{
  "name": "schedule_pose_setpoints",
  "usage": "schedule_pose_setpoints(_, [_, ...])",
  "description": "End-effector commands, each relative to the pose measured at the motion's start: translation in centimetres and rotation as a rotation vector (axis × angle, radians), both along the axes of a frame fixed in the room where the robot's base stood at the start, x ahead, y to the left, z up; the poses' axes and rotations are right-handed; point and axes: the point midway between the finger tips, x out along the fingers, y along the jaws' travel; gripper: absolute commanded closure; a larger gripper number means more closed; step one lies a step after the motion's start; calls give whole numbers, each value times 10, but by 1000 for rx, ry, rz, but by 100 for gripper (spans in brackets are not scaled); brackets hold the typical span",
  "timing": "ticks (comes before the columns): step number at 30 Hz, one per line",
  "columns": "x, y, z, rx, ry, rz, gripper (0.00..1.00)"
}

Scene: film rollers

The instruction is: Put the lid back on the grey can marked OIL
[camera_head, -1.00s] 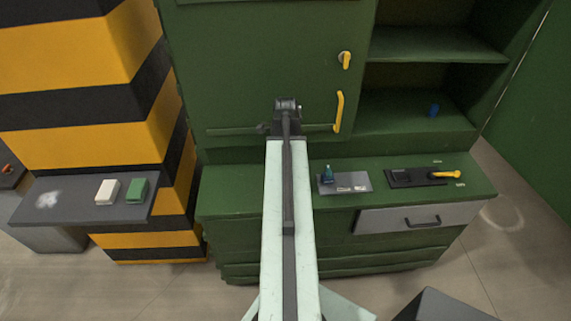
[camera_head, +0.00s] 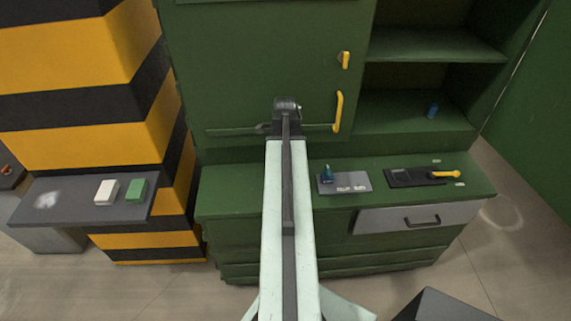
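No grey can marked OIL and no lid can be made out in this view. My gripper (camera_head: 286,104) is at the far end of my pale arm, in front of the green cabinet door.
The cabinet door (camera_head: 270,60) has a yellow handle (camera_head: 338,111). A small blue item (camera_head: 432,110) stands on the lower right shelf. The green counter bears a grey plate (camera_head: 352,182) with a teal bottle-like item (camera_head: 326,174), and a black tray (camera_head: 400,178). A side shelf (camera_head: 75,207) holds two blocks.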

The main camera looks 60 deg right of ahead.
Motion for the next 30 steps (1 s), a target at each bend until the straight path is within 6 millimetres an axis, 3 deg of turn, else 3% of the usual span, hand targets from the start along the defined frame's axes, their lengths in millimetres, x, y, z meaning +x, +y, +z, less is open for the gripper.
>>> schedule_pose_setpoints(26, [1, 0, -3, 0, 0, 1, 50])
schedule_pose_setpoints(27, [1, 1, -3, 0, 0, 1, 2])
schedule_pose_setpoints(30, [1, 1, -3, 0, 0, 2, 0])
